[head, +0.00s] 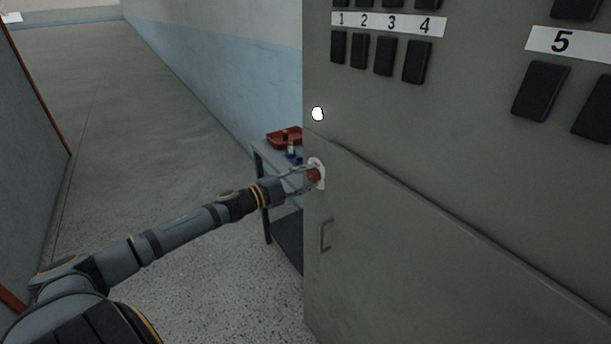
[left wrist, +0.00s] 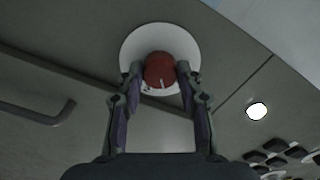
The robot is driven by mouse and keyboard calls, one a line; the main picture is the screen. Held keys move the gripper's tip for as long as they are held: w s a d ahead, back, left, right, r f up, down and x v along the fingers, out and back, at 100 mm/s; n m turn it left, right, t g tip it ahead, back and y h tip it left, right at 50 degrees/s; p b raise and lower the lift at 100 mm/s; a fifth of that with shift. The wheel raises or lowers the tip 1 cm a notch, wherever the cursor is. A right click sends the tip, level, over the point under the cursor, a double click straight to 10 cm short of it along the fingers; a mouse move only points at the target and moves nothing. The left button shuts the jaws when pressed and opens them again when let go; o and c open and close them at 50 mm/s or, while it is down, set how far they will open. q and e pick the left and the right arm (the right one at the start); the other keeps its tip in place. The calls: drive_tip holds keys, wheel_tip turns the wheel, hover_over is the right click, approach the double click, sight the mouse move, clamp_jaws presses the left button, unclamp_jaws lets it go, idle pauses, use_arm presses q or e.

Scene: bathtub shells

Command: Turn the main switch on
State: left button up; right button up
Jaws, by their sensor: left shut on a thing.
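The main switch (head: 314,175) is a red knob on a round white plate, low on the left edge of the grey cabinet front. In the left wrist view the red knob (left wrist: 160,69) sits between the two fingertips, with the white plate (left wrist: 137,40) behind it. A short pale mark shows on the knob's lower part. My left gripper (head: 306,178) reaches it from the left and is shut on the knob; it also shows in the left wrist view (left wrist: 158,78). My right gripper is in neither view.
The grey cabinet (head: 400,240) fills the right side, with a door handle (head: 325,236), several black switches (head: 384,55) numbered 1 to 5, and a lit white lamp (head: 317,114). A small table (head: 264,160) with a red tray (head: 281,139) stands behind. Open floor lies left.

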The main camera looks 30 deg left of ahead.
use_arm(q)
drive_tip(key=m+p, duration=0.2)
drive_tip(key=m, duration=0.2)
drive_tip(key=shift+m+p, duration=0.65)
drive_tip(key=shift+m, duration=1.25)
drive_tip(key=shift+f, duration=0.1)
drive_tip(key=o, duration=1.2)
drive_tip(key=shift+c, duration=0.2)
